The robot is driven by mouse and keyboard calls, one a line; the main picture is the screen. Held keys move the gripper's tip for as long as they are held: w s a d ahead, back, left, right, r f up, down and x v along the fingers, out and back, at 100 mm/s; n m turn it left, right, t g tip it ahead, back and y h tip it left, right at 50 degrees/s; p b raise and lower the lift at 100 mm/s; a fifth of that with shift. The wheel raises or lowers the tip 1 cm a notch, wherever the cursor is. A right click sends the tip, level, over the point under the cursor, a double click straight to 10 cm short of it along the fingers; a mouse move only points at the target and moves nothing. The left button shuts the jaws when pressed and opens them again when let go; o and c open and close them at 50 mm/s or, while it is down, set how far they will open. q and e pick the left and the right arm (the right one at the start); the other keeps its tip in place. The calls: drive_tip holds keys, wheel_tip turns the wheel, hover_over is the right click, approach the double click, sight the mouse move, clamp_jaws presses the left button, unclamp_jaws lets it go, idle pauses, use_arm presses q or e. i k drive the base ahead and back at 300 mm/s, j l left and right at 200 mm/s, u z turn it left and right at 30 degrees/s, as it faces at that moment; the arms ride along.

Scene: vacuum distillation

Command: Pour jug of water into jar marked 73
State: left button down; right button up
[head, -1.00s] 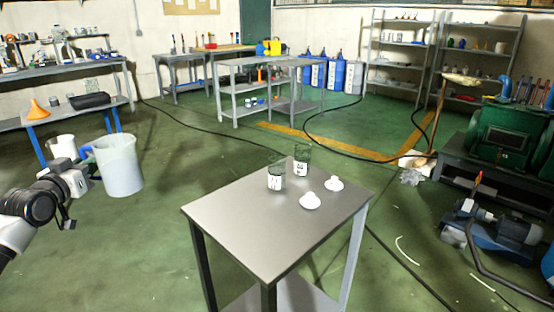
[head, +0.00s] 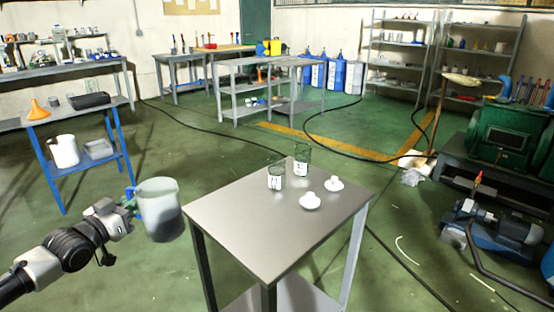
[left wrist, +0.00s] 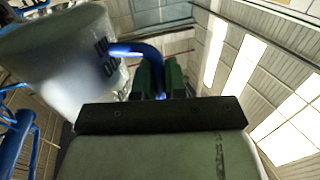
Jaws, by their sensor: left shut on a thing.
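The jug (head: 160,212) is a translucent grey-white vessel with a blue handle, held in the air off the table's left edge. It looks about upright, with a darker lower part. My left gripper (head: 131,204) is shut on its handle. The left wrist view shows the jug (left wrist: 62,65) at upper left and the handle between the green fingers (left wrist: 158,78). Two glass jars with white labels stand on the table: a nearer one (head: 276,178) and a farther one (head: 301,160). Their label numbers are too small to read surely. My right gripper is out of view.
The small grey table (head: 250,230) has a bare front half. Two white lid-like pieces, a nearer (head: 310,201) and a farther one (head: 334,184), lie right of the jars. A blue-legged bench (head: 75,115) stands at the left; a pump (head: 500,225) sits at the right.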

sight(277, 173)
drive_tip(key=i+l, duration=0.3)
drive_tip(key=i, duration=0.15)
drive_tip(key=i+l, duration=0.3)
drive_tip(key=i, duration=0.15)
